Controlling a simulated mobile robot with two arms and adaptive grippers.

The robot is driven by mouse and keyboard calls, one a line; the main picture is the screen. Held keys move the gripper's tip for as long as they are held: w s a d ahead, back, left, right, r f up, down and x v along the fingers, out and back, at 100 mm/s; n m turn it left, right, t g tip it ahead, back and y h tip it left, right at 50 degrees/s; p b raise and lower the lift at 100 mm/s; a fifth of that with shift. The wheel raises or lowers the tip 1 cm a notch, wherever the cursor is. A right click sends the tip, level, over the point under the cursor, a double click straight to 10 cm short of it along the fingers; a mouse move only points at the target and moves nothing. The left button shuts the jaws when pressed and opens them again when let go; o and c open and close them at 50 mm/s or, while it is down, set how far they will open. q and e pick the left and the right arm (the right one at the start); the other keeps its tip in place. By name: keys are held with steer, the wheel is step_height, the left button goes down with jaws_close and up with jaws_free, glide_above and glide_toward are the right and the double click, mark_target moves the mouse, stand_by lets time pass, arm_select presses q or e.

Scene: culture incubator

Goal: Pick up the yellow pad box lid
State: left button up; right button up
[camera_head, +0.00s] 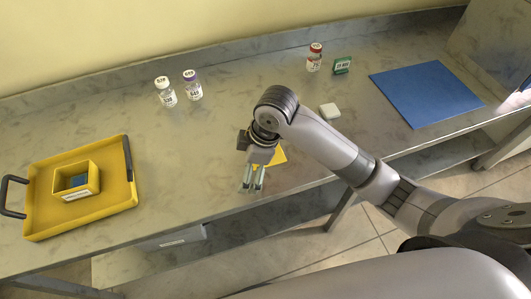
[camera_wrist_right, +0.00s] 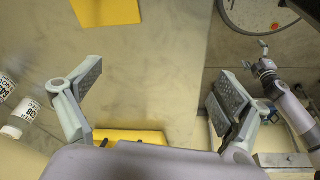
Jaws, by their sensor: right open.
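The flat yellow pad box lid (camera_head: 279,157) lies on the steel bench, partly hidden behind my right wrist in the head view. A flat yellow piece, likely this lid (camera_wrist_right: 105,10), shows at the top edge of the right wrist view, cut off by the frame. My right gripper (camera_head: 252,188) is open and empty; its fingertips are in front of the lid and apart from it. Its spread fingers (camera_wrist_right: 160,85) have bare bench between them. My left gripper (camera_wrist_right: 256,55) shows small at the right of the wrist view, fingers apart, over the floor side.
A yellow tray (camera_head: 118,190) holding an open yellow box (camera_head: 92,175) with blue contents is at left.

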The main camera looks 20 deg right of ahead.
steer(key=w+d+r+n+h, duration=0.1)
steer(key=w+d+r+n, duration=0.1)
steer(key=w+d+r, duration=0.15)
step_height(320, 180, up, 7)
steer(key=n+g+h, duration=0.1)
steer(key=n+h, duration=0.1)
glide_above(279, 158)
steer(key=w+a, duration=0.2)
steer(key=w, duration=0.1)
step_height(279, 158, down, 11)
steer(key=p, duration=0.2)
steer(key=shift+s+f+p, duration=0.15)
steer(key=shift+f+p, duration=0.05)
steer(key=shift+p, duration=0.1)
step_height(279, 158, down, 4)
steer(key=shift+s+f+p, duration=0.1)
steer(key=shift+p, duration=0.75)
steer(key=shift+f, duration=0.5)
steer(key=shift+s, duration=0.1)
steer(key=c, duration=1.9)
steer(key=shift+f, duration=0.15)
